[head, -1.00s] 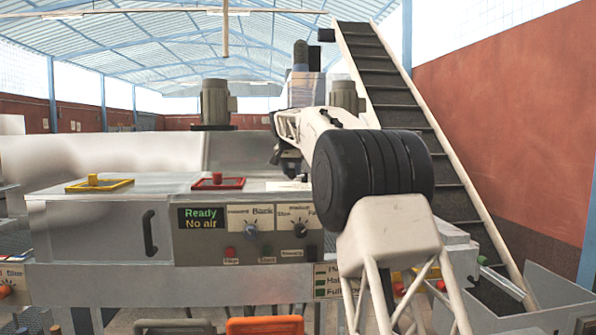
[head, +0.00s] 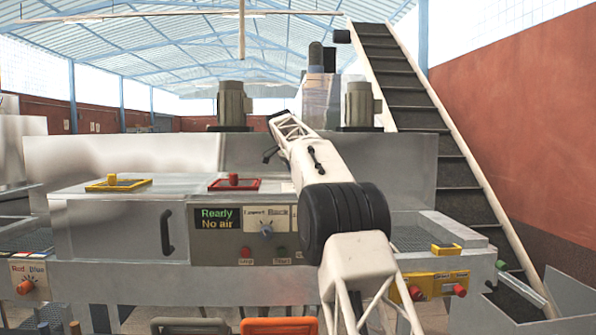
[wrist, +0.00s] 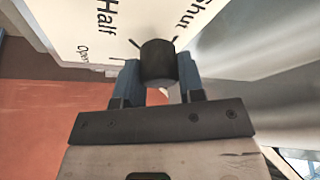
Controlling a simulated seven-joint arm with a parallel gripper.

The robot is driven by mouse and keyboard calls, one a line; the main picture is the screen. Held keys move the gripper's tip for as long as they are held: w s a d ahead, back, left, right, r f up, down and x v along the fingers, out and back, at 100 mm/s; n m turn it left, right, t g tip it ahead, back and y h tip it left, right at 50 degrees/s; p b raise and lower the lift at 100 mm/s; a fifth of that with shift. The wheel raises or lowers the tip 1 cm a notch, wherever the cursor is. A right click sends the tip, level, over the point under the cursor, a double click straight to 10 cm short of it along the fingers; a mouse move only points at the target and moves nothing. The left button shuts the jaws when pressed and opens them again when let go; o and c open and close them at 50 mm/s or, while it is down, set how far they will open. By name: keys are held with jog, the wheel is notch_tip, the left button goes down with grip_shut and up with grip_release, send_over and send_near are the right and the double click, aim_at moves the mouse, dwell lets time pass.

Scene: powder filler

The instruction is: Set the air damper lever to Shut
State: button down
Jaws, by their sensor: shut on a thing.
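The air damper lever's dark round knob (wrist: 158,62) is in the wrist view, between the two blue fingers of my gripper (wrist: 158,82). The fingers are shut on it from both sides. Behind it is a pale scale plate (wrist: 85,22) with the words Open, Half and Shut running left to right. The knob lies between the words Half and Shut. Thin dark marks show beside its top; the rest of the lever is hidden behind the knob. In the head view my arm hides the lever, and my fingers cannot be made out.
In the head view, a control panel (head: 229,250) reads Ready and No air. A yellow panel with red buttons (head: 437,285) is right of my arm. A conveyor (head: 412,105) rises behind.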

jog(key=shift+w+a+m+g, duration=0.2)
jog(key=shift+w+m+g, duration=0.1)
jog(key=shift+w+m, duration=0.65)
jog(key=shift+w+m+h, duration=0.15)
jog(key=shift+m+h, duration=0.15)
jog(key=shift+m, duration=0.05)
jog(key=c, duration=0.7)
grip_release()
jog(key=shift+c, duration=0.2)
jog(key=shift+a+r, duration=0.25)
jog(key=shift+r, duration=0.25)
jog(key=shift+s+a, duration=0.2)
jog(key=shift+a, duration=0.2)
jog(key=s+a, duration=0.1)
jog(key=a, duration=0.2)
jog(key=s+a, duration=0.1)
jog(key=a, duration=0.3)
jog(key=s+a, duration=0.1)
jog(key=a, duration=0.2)
jog(key=shift+s+a, duration=0.25)
jog(key=shift+a, duration=0.05)
